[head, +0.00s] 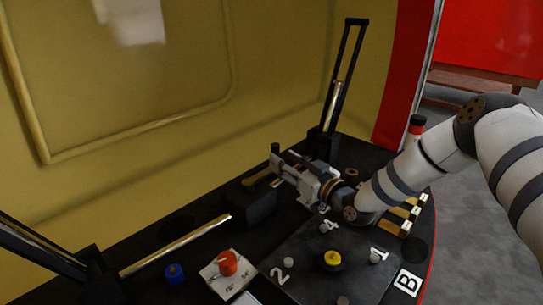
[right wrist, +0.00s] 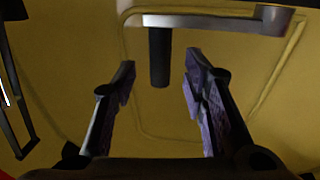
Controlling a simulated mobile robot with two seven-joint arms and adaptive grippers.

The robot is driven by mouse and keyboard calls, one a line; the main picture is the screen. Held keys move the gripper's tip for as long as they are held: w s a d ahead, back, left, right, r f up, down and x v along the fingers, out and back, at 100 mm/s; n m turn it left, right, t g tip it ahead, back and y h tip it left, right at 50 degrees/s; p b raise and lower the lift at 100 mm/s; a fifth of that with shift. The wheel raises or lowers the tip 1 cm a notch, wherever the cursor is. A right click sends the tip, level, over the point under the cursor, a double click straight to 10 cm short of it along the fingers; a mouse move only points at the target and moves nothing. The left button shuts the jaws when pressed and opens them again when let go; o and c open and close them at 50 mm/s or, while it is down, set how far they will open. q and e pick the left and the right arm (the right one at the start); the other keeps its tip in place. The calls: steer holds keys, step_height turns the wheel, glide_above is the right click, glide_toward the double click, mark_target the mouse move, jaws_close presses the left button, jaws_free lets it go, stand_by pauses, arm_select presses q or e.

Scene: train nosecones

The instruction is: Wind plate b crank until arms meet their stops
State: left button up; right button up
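Plate B (head: 300,248) is a dark panel with a white "B" label (head: 408,281) at its front right corner. In the right wrist view, a black cylindrical handle (right wrist: 160,58) hangs from a light grey bar (right wrist: 205,22); it looks like the crank handle. My right gripper (right wrist: 159,100) is open, with its two fingers apart on either side of the handle's line. I cannot tell whether either finger touches it. In the head view my right gripper (head: 284,172) is over the back of the dark deck. My left gripper is not in view.
A black upright frame (head: 345,75) stands behind my right gripper, and another (head: 40,247) leans at the left. A red knob (head: 228,262) on a white plate, a blue knob (head: 174,273) and a yellow knob (head: 332,259) stand in front. A yellow wall closes the back.

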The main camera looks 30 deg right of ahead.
steer(key=w, duration=0.2)
steer(key=w+a, duration=0.1)
steer(key=w, duration=0.1)
steer(key=shift+w+b, duration=0.35)
steer(key=shift+w, duration=0.05)
jaws_close()
steer(key=shift+s, duration=0.1)
